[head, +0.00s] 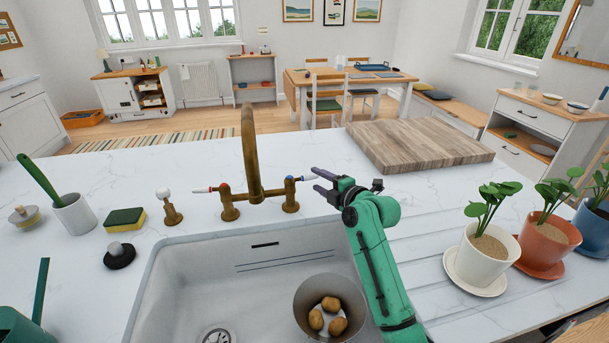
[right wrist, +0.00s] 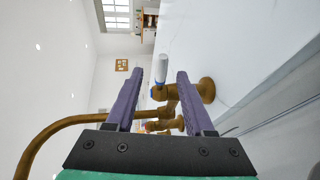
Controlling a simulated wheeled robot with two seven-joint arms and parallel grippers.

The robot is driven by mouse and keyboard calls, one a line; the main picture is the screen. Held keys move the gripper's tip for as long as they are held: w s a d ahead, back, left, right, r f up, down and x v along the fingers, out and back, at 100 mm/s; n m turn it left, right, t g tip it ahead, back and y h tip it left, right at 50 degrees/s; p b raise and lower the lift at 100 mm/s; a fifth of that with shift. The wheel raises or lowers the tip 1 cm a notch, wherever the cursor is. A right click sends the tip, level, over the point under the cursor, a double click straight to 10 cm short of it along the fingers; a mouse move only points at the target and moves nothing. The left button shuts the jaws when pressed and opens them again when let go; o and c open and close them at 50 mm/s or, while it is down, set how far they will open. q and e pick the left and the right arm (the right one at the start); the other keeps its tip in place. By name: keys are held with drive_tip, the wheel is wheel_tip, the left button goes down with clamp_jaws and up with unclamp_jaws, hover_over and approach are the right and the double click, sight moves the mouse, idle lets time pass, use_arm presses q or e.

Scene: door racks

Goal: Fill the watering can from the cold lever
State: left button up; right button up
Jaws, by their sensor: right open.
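The brass tap (head: 250,150) stands behind the sink. Its cold lever (head: 306,178) has a white handle with a blue mark, on the right side. My right gripper (head: 318,181) is open at this lever. In the right wrist view the white handle (right wrist: 162,68) shows between the tips of the two spread purple fingers (right wrist: 160,76); contact cannot be told. A dark green watering can (head: 18,328) is partly cut off at the lower left, beside the sink, its spout pointing up. My left gripper is out of view.
The white sink (head: 190,275) holds a metal pot (head: 301,312) with several potatoes. Potted plants (head: 484,255) stand right. A wooden board (head: 415,145) lies behind my right arm.

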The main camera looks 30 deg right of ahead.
drive_tip(key=x, duration=0.2)
drive_tip(key=b+x, duration=0.1)
drive_tip(key=x, duration=0.4)
drive_tip(key=shift+f+b, duration=0.3)
drive_tip(key=shift+b, duration=0.05)
drive_tip(key=shift+w, duration=0.15)
drive_tip(key=shift+w+r, duration=0.1)
drive_tip(key=shift+r, duration=0.05)
clamp_jaws()
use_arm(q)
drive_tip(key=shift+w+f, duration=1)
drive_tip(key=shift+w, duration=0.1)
